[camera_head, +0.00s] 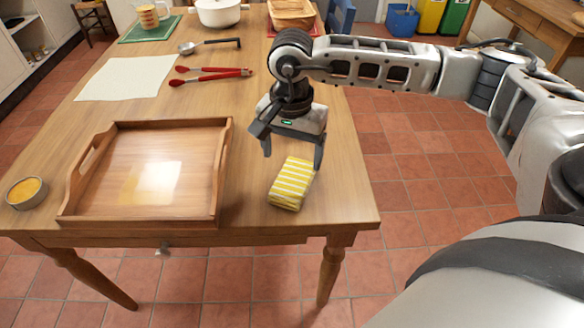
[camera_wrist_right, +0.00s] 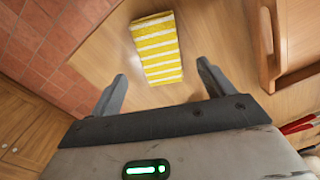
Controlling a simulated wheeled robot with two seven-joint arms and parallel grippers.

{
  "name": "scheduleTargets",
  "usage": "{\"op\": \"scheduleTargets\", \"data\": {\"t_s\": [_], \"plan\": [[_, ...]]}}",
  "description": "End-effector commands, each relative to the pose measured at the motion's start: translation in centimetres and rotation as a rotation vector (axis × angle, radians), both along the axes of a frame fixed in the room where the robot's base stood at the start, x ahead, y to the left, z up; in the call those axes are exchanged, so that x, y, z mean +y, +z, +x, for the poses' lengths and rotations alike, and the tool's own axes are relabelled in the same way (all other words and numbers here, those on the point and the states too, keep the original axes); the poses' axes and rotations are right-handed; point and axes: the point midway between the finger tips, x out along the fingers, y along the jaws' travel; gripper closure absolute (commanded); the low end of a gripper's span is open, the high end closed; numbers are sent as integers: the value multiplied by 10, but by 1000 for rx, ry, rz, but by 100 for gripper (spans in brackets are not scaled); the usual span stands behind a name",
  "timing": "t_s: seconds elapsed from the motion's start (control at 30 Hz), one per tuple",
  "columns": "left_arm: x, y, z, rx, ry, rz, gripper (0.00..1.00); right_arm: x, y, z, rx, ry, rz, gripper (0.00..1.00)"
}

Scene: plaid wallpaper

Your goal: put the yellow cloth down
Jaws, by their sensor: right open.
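The yellow cloth (camera_head: 291,184), folded with white stripes, lies on the wooden table near its front right corner. It also shows in the right wrist view (camera_wrist_right: 157,48), beyond and between my fingertips. My right gripper (camera_head: 293,152) is open and empty just behind the cloth, with its fingers apart and not around it. The two fingers also show in the right wrist view (camera_wrist_right: 162,70), with a gap between them and the cloth. My left gripper is not in view.
A wooden tray (camera_head: 224,150) stands left of the cloth, with a small bowl (camera_head: 27,192) further left. Red tongs (camera_head: 212,74), a ladle (camera_head: 208,45) and a pale sheet (camera_head: 125,78) lie behind. The table's right edge is close to the cloth.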

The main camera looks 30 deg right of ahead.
Motion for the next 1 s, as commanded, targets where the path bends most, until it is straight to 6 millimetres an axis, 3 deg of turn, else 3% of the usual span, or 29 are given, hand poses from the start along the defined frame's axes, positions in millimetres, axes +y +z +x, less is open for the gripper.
{"op": "scheduleTargets", "data": {"t_s": [0.1,0.3,1.0], "plan": [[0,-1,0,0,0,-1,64,0,24,1,-4,0,0,19],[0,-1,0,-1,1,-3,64,0,47,0,0,1,0,19],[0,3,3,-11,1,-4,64,0,51,0,1,1,0,19]]}}
